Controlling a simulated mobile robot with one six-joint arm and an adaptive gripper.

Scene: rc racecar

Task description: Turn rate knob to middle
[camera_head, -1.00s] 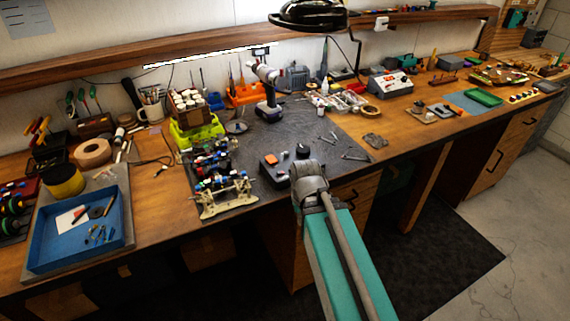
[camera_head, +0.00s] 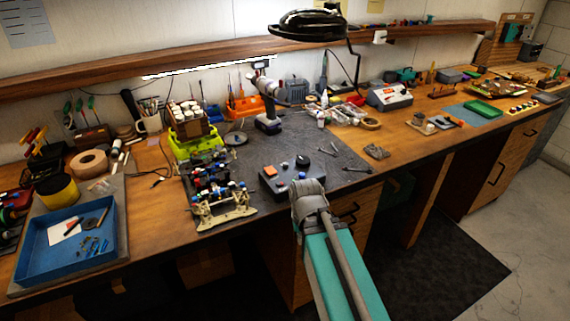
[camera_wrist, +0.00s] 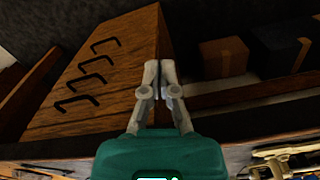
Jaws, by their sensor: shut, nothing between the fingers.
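A dark control box (camera_head: 288,182) sits near the front edge of the bench mat in the head view. It has an orange-red button (camera_head: 270,171), a black knob (camera_head: 302,161) and a small light part by my arm. I cannot tell which control is the rate knob or how it is turned. My arm's grey wrist end is just in front of the box and covers its near right corner. My gripper's fingers are hidden in the head view. In the wrist view my gripper (camera_wrist: 160,80) is shut and empty, pointing toward the drawers and space below the bench. The box is not seen there.
A car chassis (camera_head: 222,206) stands left of the box. A drill (camera_head: 268,105) and a green tray (camera_head: 196,143) are behind. Small tools lie on the mat to the right. Drawer handles (camera_wrist: 92,75) and boxes (camera_wrist: 224,57) show in the wrist view.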

